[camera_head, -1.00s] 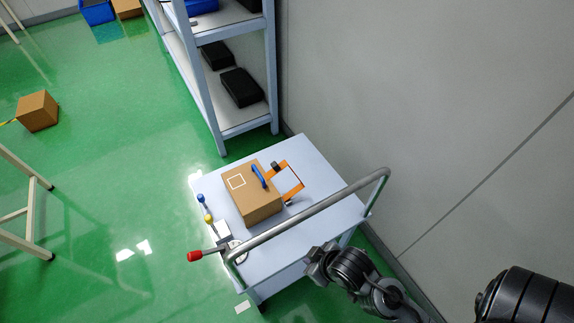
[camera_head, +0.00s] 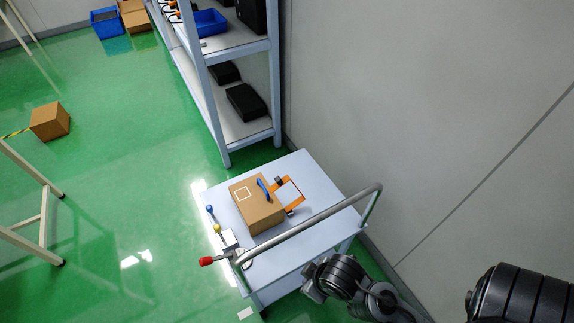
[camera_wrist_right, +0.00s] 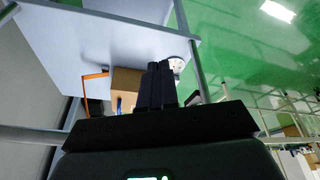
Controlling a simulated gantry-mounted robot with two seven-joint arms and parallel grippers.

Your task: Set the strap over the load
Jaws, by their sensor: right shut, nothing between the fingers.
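A brown cardboard box (camera_head: 255,213), the load, sits on the pale cart top (camera_head: 312,172). A blue curved strap or handle (camera_head: 263,190) lies on the box's top near its right edge. An orange frame (camera_head: 292,204) stands against the box's right side; I cannot tell whether it belongs to the strap. My right gripper (camera_head: 309,283) is at the cart's near end, outside the push bar and apart from the box. The right wrist view shows its fingers (camera_wrist_right: 161,83) shut and empty, partly hiding the box (camera_wrist_right: 125,86). My left gripper is not in view.
The grey push bar (camera_head: 310,222) crosses between my right gripper and the box. A red-gripped lever (camera_head: 207,261) and blue (camera_head: 210,209) and yellow (camera_head: 217,228) knobs line the cart's left side. A shelf rack (camera_head: 219,130) stands behind, and a wall (camera_head: 420,110) lies right.

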